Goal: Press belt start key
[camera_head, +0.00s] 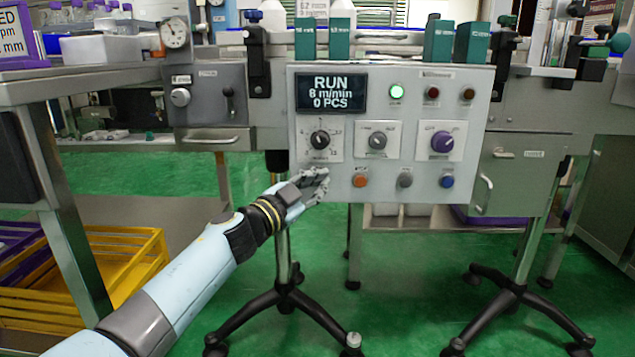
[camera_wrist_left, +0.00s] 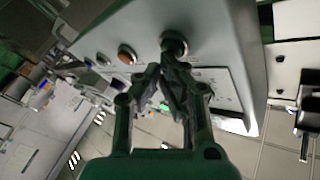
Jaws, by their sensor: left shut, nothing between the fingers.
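The control panel (camera_head: 480,110) has a dark display (camera_head: 331,91) reading RUN, 8 m/min, 0 PCS, and a lit green lamp (camera_head: 397,91). Its lower row shows an orange button (camera_head: 360,181), a grey one (camera_head: 404,180) and a blue one (camera_head: 447,181). My left gripper (camera_head: 324,178) is shut and empty at the panel's lower left, left of the orange button. In the left wrist view, its fingertips (camera_wrist_left: 168,68) are at a dark round key (camera_wrist_left: 174,42) beside the orange button; I cannot tell if they touch. That key is hidden behind the gripper in the head view.
Above the row are a black knob (camera_head: 320,139), a grey knob (camera_head: 377,140) and a purple knob (camera_head: 441,141). A steel table (camera_head: 75,84) with yellow crates (camera_head: 120,262) below stands at left. Wheeled stand legs (camera_head: 283,290) are under the panel.

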